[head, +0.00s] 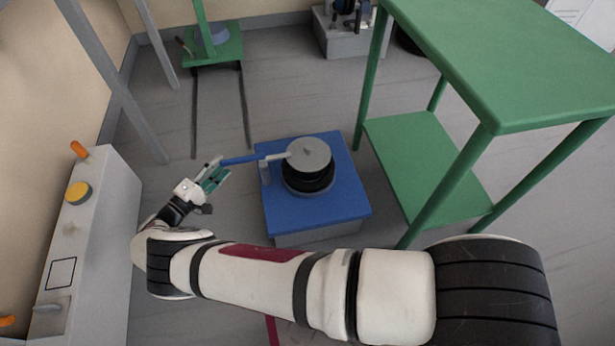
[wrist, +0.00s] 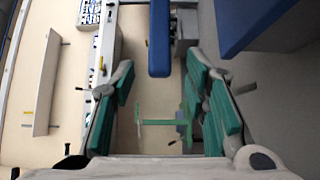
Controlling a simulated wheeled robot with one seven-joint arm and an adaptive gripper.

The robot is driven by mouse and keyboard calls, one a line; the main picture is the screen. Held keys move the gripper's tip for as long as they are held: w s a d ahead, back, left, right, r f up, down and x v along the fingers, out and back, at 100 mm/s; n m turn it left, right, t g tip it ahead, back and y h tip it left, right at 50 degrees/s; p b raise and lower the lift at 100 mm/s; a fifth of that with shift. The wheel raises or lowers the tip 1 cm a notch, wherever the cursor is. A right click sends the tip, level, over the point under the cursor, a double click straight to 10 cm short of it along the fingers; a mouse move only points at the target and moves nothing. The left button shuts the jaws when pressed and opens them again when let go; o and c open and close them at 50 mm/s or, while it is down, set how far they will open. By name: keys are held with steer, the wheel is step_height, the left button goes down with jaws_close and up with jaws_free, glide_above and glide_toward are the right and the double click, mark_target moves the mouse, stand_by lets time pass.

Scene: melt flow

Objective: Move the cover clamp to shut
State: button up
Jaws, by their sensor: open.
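The cover clamp has a blue handle (head: 240,160) joined to a pale arm that reaches onto the round grey lid (head: 309,153). The lid sits on a black round vessel (head: 307,179) on a blue-topped stand (head: 338,207). The handle points left from the stand, towards my gripper (head: 214,174). In the wrist view my gripper (wrist: 160,74) is open, with teal pads on both sides. The end of the blue handle (wrist: 159,42) shows between the fingertips, with a gap on each side. Whether the lid is clamped I cannot tell.
A grey cabinet (head: 85,245) with orange handles and a yellow knob stands at the left. A green table (head: 490,60) with a lower shelf stands close on the right. A green wheeled frame (head: 215,50) is at the back. Bare floor lies behind the stand.

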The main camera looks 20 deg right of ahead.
steer(key=v, duration=0.6)
steer(key=shift+s, duration=0.15)
steer(key=shift+a, duration=0.1)
step_height(320, 180, up, 10)
stand_by(0.9)
